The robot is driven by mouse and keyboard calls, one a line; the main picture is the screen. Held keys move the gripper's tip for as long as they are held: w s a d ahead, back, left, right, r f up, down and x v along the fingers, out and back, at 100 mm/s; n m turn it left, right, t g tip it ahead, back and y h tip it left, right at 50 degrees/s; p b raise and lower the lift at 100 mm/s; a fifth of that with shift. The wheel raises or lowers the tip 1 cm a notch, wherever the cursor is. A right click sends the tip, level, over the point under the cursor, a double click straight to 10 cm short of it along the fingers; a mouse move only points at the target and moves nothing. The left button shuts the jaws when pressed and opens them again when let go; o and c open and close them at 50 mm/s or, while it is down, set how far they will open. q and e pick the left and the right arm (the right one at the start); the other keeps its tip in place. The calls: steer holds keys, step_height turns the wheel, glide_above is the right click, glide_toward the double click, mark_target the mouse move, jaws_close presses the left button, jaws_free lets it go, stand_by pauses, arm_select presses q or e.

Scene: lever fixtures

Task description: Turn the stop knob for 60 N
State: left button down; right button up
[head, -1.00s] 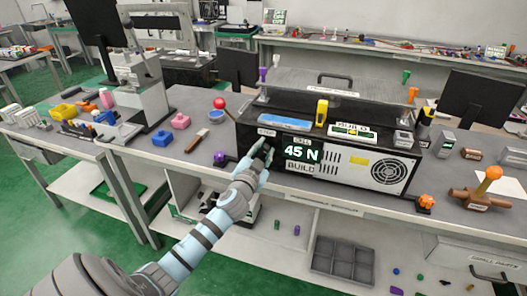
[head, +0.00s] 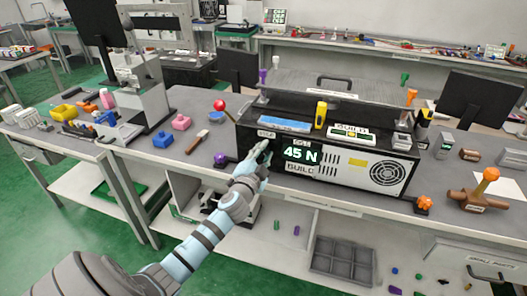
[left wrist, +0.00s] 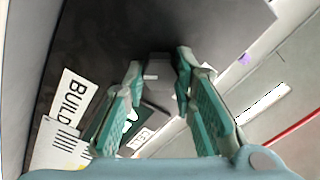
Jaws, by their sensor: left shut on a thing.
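The black machine (head: 300,133) stands on the bench, with a lit display (head: 300,154) reading 45 N and a BUILD label below it. My left gripper (head: 262,156) is at the left part of its front panel, just left of the display, and covers the stop knob in the head view. In the left wrist view my left gripper (left wrist: 158,75) has its two green fingers on both sides of a dark grey knob (left wrist: 156,66) with a small white mark. It is shut on this knob. My right gripper is not in view.
A red-balled lever (head: 219,105) and a purple knob (head: 220,159) are left of the machine. An orange knob (head: 424,203) and an orange-topped lever (head: 490,175) are to its right. Blue and pink blocks lie on the bench at left.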

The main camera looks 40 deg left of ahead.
arm_select(q)
steer(key=m+p, duration=0.1)
steer(key=m, duration=0.2)
steer(key=shift+m, duration=0.4)
steer(key=m, duration=0.3)
steer(key=shift+f+m+p, duration=0.1)
steer(key=shift+m+p, duration=0.2)
steer(key=shift+p, duration=0.05)
steer(key=m, duration=0.2)
steer(key=m+p, duration=0.1)
steer(key=m, duration=0.2)
steer(key=shift+f+m, duration=0.2)
steer(key=shift+m, duration=0.1)
steer(key=c, duration=1.3)
jaws_free()
steer(key=v, duration=1.2)
